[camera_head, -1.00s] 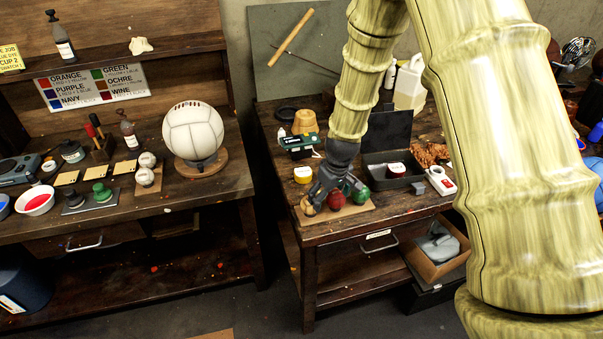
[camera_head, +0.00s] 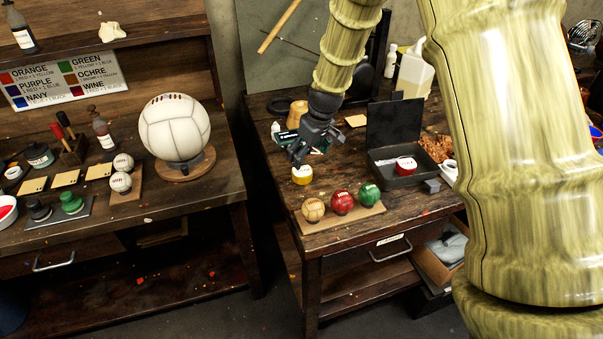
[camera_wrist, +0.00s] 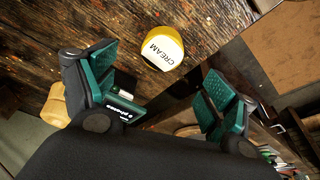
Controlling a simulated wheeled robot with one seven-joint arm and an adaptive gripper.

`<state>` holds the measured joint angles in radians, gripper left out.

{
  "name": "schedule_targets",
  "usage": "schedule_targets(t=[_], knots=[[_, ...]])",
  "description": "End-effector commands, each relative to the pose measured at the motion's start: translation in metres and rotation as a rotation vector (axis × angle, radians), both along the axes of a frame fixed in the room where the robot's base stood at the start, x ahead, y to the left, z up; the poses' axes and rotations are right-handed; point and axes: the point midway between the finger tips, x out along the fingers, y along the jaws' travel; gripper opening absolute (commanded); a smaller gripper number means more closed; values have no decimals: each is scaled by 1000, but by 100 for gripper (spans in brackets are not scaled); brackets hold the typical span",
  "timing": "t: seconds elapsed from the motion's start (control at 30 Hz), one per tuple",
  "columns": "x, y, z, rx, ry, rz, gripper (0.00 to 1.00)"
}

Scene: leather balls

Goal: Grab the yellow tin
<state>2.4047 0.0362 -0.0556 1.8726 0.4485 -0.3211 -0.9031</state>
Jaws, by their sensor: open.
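The yellow tin (camera_head: 302,174) is small and round with a pale lid, and stands on the right-hand wooden bench. In the wrist view the yellow tin (camera_wrist: 163,47) has a white top lettered "CREAM" and lies beyond the fingertips, near the middle of the gap. My gripper (camera_head: 300,152) hangs just behind and above the tin in the head view. Its green-padded fingers, seen in the wrist view (camera_wrist: 160,75), are spread apart with nothing between them. I cannot tell the exact height of the fingers above the bench.
A black open box (camera_head: 400,177) with a red-and-white tin stands to the right. A green-labelled device (camera_head: 287,138) is behind the tin. Bare wood lies between tin and balls.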

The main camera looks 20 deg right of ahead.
Motion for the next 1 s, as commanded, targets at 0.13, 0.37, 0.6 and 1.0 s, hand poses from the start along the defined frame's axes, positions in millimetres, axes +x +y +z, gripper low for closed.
schedule_targets(t=[0.13,0.37,0.6,1.0], knots=[[4,2,-17,0,1,0,85],[7,4,-31,0,0,-1,85],[8,6,-42,0,2,0,85],[16,12,-77,0,1,-1,85]])
